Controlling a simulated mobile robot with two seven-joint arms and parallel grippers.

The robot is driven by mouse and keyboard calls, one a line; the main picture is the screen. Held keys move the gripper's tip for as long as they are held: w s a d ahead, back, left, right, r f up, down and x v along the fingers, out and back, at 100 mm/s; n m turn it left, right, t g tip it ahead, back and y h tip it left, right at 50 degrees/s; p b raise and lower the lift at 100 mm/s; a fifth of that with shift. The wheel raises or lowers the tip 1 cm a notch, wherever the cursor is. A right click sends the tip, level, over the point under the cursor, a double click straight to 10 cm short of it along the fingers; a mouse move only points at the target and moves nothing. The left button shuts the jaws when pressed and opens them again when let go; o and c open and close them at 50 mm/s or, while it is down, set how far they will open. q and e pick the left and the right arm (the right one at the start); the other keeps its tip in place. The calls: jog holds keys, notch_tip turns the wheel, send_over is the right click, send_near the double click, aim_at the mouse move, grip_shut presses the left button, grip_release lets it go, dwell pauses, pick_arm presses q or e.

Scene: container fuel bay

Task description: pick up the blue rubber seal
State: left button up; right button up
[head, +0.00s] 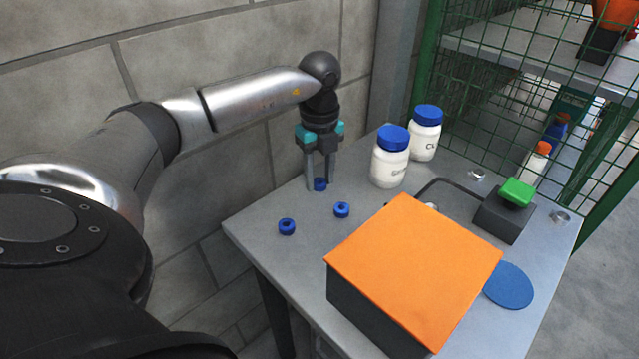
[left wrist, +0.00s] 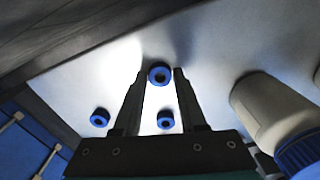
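Three blue rubber seals, small rings with a hole, are on the grey table. One seal (head: 320,184) is at the fingertips of my left gripper (head: 320,186), which points straight down. In the left wrist view this seal (left wrist: 159,74) shows between the two fingertips (left wrist: 160,75), with a narrow gap at the sides. The left gripper is open, and I cannot tell whether a finger touches the seal. A second seal (head: 341,210) and a third seal (head: 287,227) lie nearer the table's front left edge. My right gripper is not in view.
Two white jars with blue lids (head: 390,157) (head: 426,133) stand just right of the gripper. An orange-topped box (head: 414,262) fills the table's front middle. A dark device with a green top (head: 516,192) and a blue disc (head: 508,285) are at right. A block wall is behind.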

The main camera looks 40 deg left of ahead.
pick_arm(q)
grip_shut()
jog(key=shift+r, duration=0.15)
